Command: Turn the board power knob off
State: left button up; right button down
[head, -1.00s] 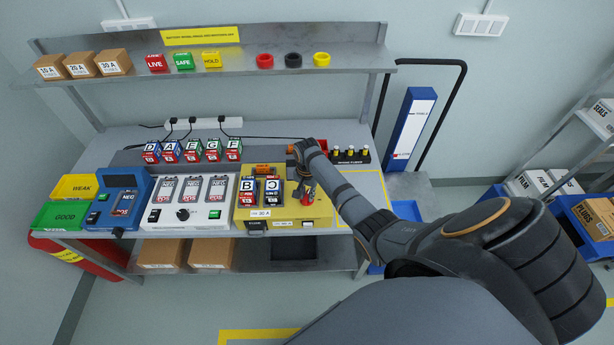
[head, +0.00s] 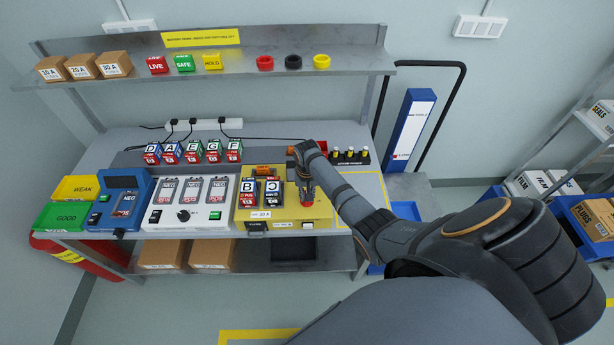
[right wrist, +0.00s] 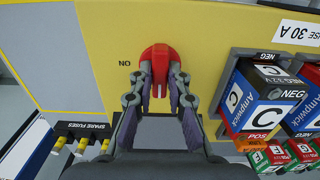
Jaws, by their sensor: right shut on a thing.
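The red power knob (right wrist: 159,58) sits on the yellow board (right wrist: 208,30), and it also shows in the head view (head: 307,203) near the board's right side. My right gripper (right wrist: 160,88) is shut on the knob, one finger on each side of its grip. In the head view the right gripper (head: 305,190) points down at the board. My left gripper is not in view.
Batteries B and C (head: 272,190) stand in the board close to the knob. A white tester (head: 187,217) is to the left. Spare fuses (head: 349,154) stand behind the right arm. Batteries (head: 193,151) line the back of the bench.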

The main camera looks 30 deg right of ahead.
jog(key=shift+r, duration=0.1)
jog(key=c, duration=1.3)
grip_release()
notch_tip(320, 180, up, 12)
